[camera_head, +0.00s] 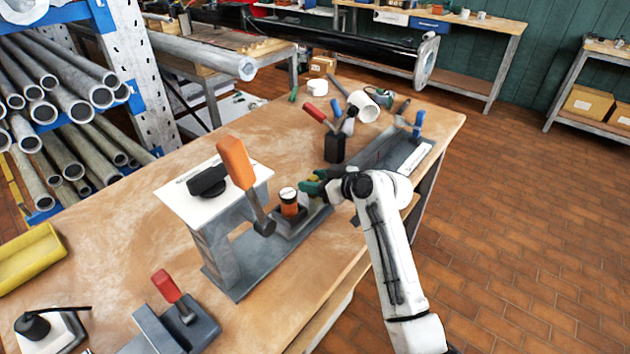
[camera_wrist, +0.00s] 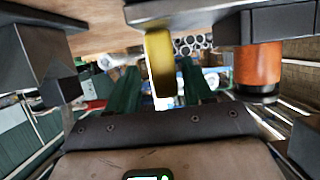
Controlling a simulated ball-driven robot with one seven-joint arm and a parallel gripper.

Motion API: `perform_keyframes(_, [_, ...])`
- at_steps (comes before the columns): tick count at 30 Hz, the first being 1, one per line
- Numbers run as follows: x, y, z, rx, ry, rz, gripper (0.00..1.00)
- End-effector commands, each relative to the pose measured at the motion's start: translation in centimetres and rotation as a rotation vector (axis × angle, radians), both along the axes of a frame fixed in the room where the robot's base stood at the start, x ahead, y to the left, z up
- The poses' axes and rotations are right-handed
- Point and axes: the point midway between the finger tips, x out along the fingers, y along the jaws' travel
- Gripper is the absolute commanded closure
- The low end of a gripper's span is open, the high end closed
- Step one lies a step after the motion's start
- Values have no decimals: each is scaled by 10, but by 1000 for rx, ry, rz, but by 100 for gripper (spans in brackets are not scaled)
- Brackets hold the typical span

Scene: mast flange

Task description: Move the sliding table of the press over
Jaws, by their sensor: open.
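The press (camera_head: 215,240) stands on the workbench, with a grey frame, a white top plate and an orange-handled lever (camera_head: 236,163). Its sliding table (camera_head: 300,222) is a grey block at the right end of the base, bearing an orange and black cylinder (camera_head: 289,203). The cylinder also shows at the right of the wrist view (camera_wrist: 258,68). My gripper (camera_head: 312,184) has green fingers and is beside the sliding table, right of the cylinder. In the wrist view my gripper (camera_wrist: 160,85) is open, with a yellow upright piece (camera_wrist: 160,62) between the fingers; contact is unclear.
A black holder (camera_head: 334,148) with red-handled tools and a grey tray (camera_head: 398,155) stand just beyond my gripper. A red-handled clamp (camera_head: 180,310) is at the near left. A yellow bin (camera_head: 30,258) lies at the left edge. Bare bench (camera_head: 150,215) shows left of the press.

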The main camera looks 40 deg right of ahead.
Motion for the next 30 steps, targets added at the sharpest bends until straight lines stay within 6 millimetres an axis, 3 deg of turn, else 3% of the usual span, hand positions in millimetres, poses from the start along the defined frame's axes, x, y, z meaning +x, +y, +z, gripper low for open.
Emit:
perform_keyframes(15, [-80,-12,33,-1,-1,-6,49])
perform_keyframes(21, [-94,-13,39,0,0,-3,49])
perform_keyframes(30, [-96,-13,39,0,1,-3,49])
